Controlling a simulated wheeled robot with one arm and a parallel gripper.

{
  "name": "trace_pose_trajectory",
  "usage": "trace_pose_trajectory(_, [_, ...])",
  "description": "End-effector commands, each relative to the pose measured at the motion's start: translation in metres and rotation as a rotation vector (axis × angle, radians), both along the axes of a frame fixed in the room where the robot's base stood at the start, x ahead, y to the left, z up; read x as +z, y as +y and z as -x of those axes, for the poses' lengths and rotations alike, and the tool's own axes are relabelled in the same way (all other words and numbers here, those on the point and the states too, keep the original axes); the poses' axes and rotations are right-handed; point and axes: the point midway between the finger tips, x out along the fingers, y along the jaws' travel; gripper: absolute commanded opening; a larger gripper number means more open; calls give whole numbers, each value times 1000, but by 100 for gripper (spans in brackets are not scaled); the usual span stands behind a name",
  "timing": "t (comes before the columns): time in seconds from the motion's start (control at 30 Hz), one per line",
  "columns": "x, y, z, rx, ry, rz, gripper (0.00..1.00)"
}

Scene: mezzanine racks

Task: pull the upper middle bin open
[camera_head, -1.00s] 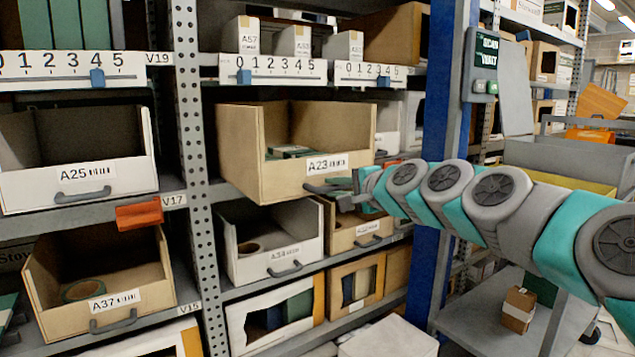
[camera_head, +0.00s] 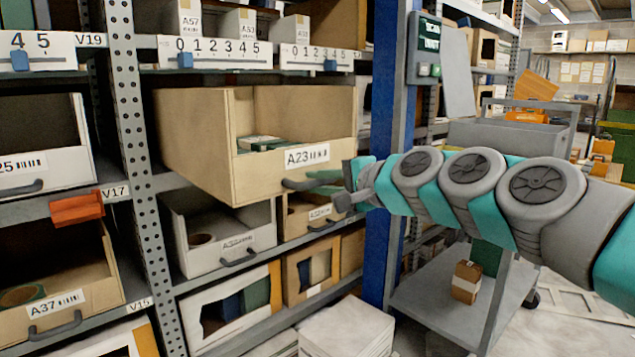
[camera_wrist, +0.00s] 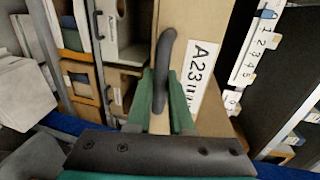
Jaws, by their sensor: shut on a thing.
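The upper middle bin (camera_head: 215,140) is a tan cardboard-coloured bin labelled A23. It juts well out of its shelf, with a small green-and-tan item lying inside. Its dark handle (camera_wrist: 163,75) runs across the front, below and beside the label. My gripper (camera_wrist: 160,105) is shut on this handle, its green fingers on either side of it. In the head view my gripper (camera_head: 325,184) is at the right end of the bin's front, and the handle is partly hidden by it.
A white bin (camera_head: 222,235) and a smaller tan bin (camera_head: 305,215) sit on the shelf below. A blue rack post (camera_head: 393,120) stands right behind my gripper. An orange block (camera_head: 77,208) sticks out at the left. A grey cart (camera_head: 440,305) stands at the right.

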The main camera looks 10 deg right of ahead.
Motion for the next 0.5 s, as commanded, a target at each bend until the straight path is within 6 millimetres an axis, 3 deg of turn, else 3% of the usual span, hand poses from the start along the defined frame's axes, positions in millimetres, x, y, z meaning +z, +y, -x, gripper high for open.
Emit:
trace_pose_trajectory(0.07, [-1, 1, 0, 1, 2, 1, 0])
trace_pose_trajectory(0.1, [-1, 1, 0, 1, 2, 1, 21])
trace_pose_trajectory(0.33, [0, 0, 0, 0, 1, 0, 47])
trace_pose_trajectory(0.5, [0, 0, 0, 0, 1, -1, 50])
